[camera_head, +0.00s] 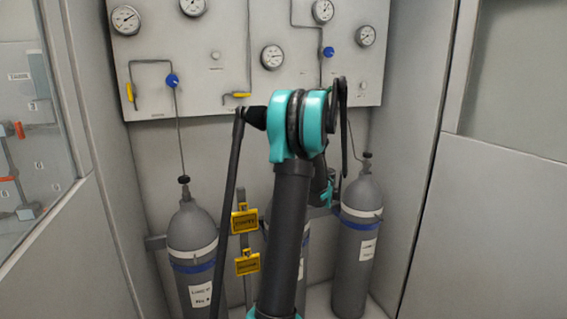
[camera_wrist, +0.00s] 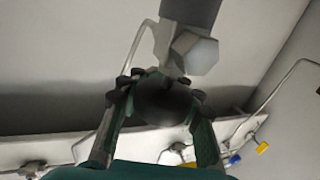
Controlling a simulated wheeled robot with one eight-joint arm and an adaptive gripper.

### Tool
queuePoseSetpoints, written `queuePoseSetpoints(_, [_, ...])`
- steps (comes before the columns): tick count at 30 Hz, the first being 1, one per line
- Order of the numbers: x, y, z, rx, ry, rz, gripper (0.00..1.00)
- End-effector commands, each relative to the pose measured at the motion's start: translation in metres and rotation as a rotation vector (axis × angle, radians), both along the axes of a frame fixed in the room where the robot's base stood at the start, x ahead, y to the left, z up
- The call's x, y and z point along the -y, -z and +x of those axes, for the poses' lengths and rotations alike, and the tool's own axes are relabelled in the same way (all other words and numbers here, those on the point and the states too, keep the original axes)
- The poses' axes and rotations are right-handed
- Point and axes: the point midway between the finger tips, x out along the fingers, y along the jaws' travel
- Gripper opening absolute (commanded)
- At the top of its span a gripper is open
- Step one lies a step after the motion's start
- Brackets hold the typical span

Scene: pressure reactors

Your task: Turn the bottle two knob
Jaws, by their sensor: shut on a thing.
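Three grey gas bottles stand in the bay: a left bottle (camera_head: 192,235), a middle bottle (camera_head: 306,250) and a right bottle (camera_head: 358,230). The middle bottle is mostly behind my arm, and its top and knob are hidden in the head view. In the wrist view a dark round knob (camera_wrist: 165,100) sits between the two fingers of my gripper (camera_wrist: 160,98), which is shut on it. A grey valve body with a hexagonal end (camera_wrist: 195,52) is just beyond the knob. Which bottle the knob belongs to does not show clearly in the wrist view.
A panel with gauges (camera_head: 272,57), blue knobs (camera_head: 172,80) and yellow handles (camera_head: 238,95) is on the back wall. Yellow tags (camera_head: 245,221) hang beside the left bottle. Side walls close in the bay. The left bottle's knob (camera_head: 184,180) and right bottle's knob (camera_head: 367,156) are clear.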

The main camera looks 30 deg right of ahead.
Motion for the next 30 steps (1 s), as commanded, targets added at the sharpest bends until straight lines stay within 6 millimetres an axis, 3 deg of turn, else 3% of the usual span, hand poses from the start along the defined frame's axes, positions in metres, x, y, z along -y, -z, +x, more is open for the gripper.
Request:
queuePoseSetpoints(18, [-0.019,0.0,-0.007,0.0,-0.582,0.0,0.0])
queuePoseSetpoints(30, [-0.028,0.0,-0.015,0.0,-0.856,0.0,0.0])
